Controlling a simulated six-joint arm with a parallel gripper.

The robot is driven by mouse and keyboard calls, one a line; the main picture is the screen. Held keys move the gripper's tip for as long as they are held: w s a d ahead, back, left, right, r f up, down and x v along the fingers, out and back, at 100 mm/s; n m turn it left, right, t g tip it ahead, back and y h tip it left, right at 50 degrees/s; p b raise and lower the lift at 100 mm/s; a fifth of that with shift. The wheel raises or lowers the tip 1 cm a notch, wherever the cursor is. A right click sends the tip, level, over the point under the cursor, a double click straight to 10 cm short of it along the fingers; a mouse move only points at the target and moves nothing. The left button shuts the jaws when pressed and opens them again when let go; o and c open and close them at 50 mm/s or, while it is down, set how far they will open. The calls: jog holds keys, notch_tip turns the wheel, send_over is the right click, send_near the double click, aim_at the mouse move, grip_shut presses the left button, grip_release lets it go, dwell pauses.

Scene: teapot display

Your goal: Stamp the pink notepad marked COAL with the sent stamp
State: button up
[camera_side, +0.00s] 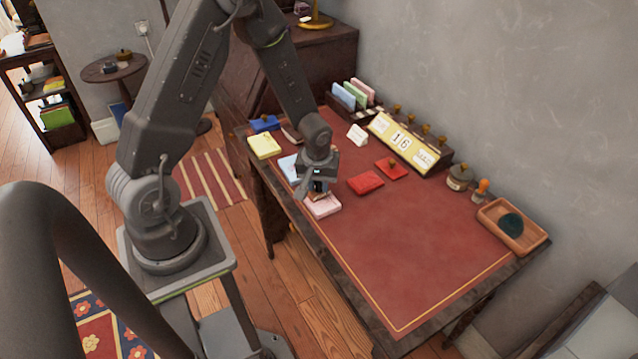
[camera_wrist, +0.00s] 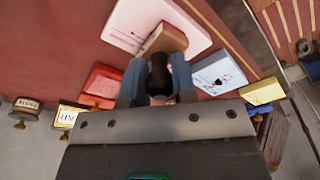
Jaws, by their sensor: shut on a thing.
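The pink notepad (camera_side: 325,209) lies near the desk's front edge, directly below my gripper (camera_side: 318,194). In the wrist view the pink notepad (camera_wrist: 136,22) is at the top, its marking not readable. My gripper (camera_wrist: 160,82) is shut on the dark handle of a stamp (camera_wrist: 168,40) with a wooden block. The block overlaps the pad in the wrist view, and I cannot tell whether it touches it. The stamp's face and label are hidden.
A blue notepad (camera_wrist: 219,73) and a yellow notepad (camera_side: 265,145) lie to the left on the desk (camera_side: 400,250). Red pads (camera_side: 366,182) lie to the right. A wooden tray (camera_side: 535,236) is far right. The front right desk is clear.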

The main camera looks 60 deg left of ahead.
jog(key=shift+r, duration=3.2)
jog(key=shift+w+a, duration=0.1)
